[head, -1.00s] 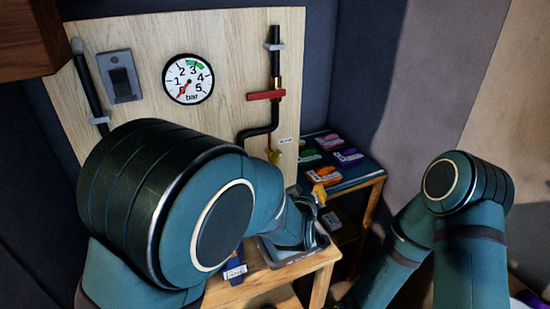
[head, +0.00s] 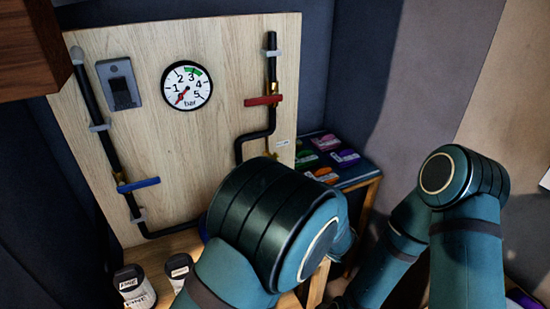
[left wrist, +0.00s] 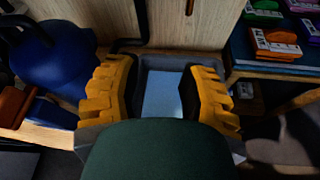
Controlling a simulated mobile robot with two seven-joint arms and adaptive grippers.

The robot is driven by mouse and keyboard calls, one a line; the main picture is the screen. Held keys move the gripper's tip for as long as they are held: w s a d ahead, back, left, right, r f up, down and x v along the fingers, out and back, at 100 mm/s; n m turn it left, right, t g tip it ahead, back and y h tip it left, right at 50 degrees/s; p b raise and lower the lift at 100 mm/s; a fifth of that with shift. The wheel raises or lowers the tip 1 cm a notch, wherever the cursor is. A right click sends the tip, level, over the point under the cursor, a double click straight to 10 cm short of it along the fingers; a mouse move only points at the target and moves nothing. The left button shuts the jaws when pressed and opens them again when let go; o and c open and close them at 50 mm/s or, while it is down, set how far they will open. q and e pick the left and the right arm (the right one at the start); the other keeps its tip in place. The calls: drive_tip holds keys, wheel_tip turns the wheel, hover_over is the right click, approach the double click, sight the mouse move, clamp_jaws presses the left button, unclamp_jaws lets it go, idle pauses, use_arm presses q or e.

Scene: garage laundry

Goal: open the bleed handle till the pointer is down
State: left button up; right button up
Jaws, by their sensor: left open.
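The round white gauge (head: 187,83) is on the wooden board, its red pointer aimed down and left, below the 1. A red handle (head: 263,100) lies crosswise on the right black pipe. A blue handle (head: 138,185) sits on the left pipe, slightly tilted. I cannot tell which is the bleed handle. My left gripper (left wrist: 160,70) is open and empty above a grey tray (left wrist: 180,63); in the head view my arm hides it. My right gripper is out of view.
Two labelled cans (head: 134,287) stand at the lower left. A side table (head: 365,176) with colourful packets is right of the board; they also show in the left wrist view (left wrist: 275,42). A dark blue rounded object (left wrist: 50,62) is left of my left gripper.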

use_arm(q)
wheel_tip(320, 180, up, 6)
drive_tip(key=w+d+m+t, duration=0.2)
drive_tip(key=d+m+t, duration=0.1)
drive_tip(key=m+t, duration=0.2)
drive_tip(key=b+x, duration=0.1)
drive_tip(key=x, duration=1.2)
drive_tip(key=shift+w+a, duration=0.3)
drive_tip(key=shift+a, duration=0.05)
clamp_jaws()
